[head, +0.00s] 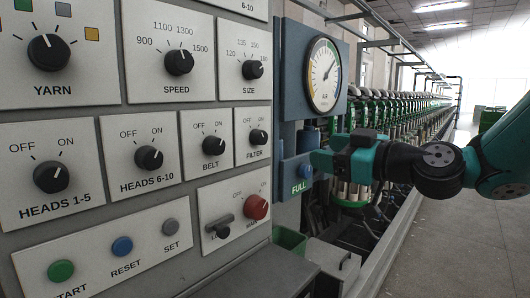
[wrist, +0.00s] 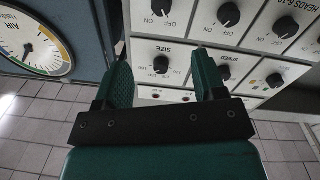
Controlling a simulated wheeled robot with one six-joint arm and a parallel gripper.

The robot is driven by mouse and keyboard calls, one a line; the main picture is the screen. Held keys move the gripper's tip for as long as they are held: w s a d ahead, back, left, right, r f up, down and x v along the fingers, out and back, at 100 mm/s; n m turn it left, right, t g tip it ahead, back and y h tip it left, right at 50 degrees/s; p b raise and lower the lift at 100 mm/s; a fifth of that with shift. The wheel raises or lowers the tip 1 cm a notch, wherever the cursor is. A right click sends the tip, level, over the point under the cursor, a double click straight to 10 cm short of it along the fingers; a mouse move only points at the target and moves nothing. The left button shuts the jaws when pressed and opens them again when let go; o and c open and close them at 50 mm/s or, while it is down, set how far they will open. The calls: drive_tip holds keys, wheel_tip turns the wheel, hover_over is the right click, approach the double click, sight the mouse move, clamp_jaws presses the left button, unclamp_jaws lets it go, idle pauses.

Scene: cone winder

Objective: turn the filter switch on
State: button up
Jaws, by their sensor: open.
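The filter switch (head: 258,137) is a small black knob on a white plate marked OFF and ON, at the right end of the panel's row in the head view. Its pointer is too small to read surely. In the wrist view, which is upside down, its knob (wrist: 165,5) is cut by the top edge. My gripper (head: 316,160) is right of the panel, apart from the switch, in front of the blue column. In the wrist view my gripper (wrist: 163,72) has its two green fingers spread, with nothing between them.
The belt knob (head: 213,146) is left of the switch, and the size knob (head: 252,69) is above it. An air gauge (head: 324,75) is on the blue column. Floor at right is clear.

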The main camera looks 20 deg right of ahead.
sight(264, 140)
drive_tip(key=p+x, duration=0.7)
drive_tip(key=x, duration=0.9)
drive_tip(key=shift+a+r+p, duration=0.15)
drive_tip(key=shift+p, duration=0.25)
drive_tip(key=shift+w+a, duration=0.2)
drive_tip(key=shift+w, duration=0.25)
drive_tip(key=c, duration=0.9)
